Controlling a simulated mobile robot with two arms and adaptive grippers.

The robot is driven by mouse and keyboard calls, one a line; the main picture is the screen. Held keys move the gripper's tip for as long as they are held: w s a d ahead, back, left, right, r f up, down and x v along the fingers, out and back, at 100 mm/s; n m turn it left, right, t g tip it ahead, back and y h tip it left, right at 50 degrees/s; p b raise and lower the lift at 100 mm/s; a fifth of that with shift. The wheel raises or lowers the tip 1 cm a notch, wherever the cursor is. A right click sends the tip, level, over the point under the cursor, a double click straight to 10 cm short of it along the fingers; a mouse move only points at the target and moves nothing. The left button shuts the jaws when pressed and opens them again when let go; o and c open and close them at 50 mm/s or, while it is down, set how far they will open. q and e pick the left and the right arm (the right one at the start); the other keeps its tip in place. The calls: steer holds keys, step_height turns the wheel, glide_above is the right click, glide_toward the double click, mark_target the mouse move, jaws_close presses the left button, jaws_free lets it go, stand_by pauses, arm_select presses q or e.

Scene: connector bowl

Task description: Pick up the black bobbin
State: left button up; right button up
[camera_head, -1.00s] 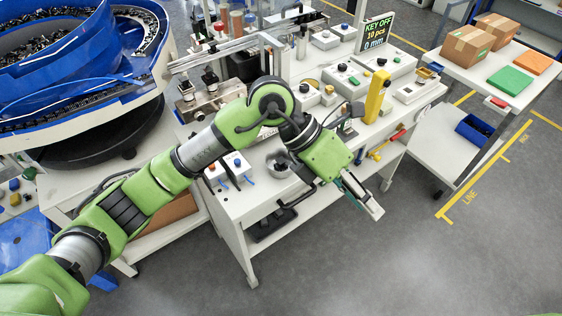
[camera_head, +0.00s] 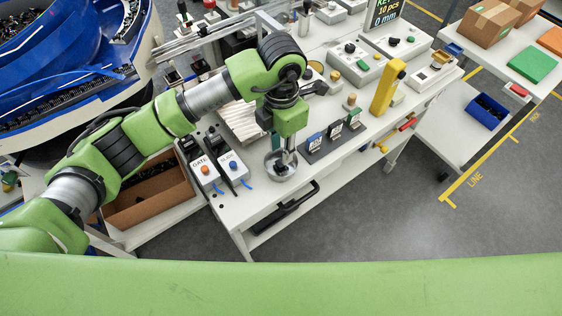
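My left gripper (camera_head: 287,151) points down over a small round metal bowl (camera_head: 274,175) near the front edge of the white workbench (camera_head: 262,207). Its fingertips are at or just inside the bowl's rim; I cannot tell whether they touch anything. The fingers are small and seen nearly edge-on, so their opening does not show. I cannot make out a black bobbin; the gripper covers part of the bowl's inside. My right gripper is not in view.
Two switch boxes (camera_head: 232,167) stand left of the bowl. A dark rack of small cards (camera_head: 334,138) and a yellow post (camera_head: 388,87) stand to the right. A blue feeder bowl (camera_head: 90,75) is at left. A green part of my body spans the bottom.

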mark_target(281, 166)
arm_select(q)
steer(key=shift+w+f, duration=0.1)
steer(key=shift+f, duration=0.6)
steer(key=shift+w+f, duration=0.15)
steer(key=shift+f, duration=0.2)
steer(key=shift+f+p, duration=0.55)
steer(key=shift+f, duration=0.05)
step_height(281, 166, down, 4)
steer(key=shift+d+r+p, duration=0.1)
steer(key=shift+r+p, duration=0.15)
steer(key=shift+p, duration=0.3)
steer(key=shift+w+f, duration=0.1)
steer(key=shift+f, duration=0.15)
steer(key=shift+c, duration=2.3)
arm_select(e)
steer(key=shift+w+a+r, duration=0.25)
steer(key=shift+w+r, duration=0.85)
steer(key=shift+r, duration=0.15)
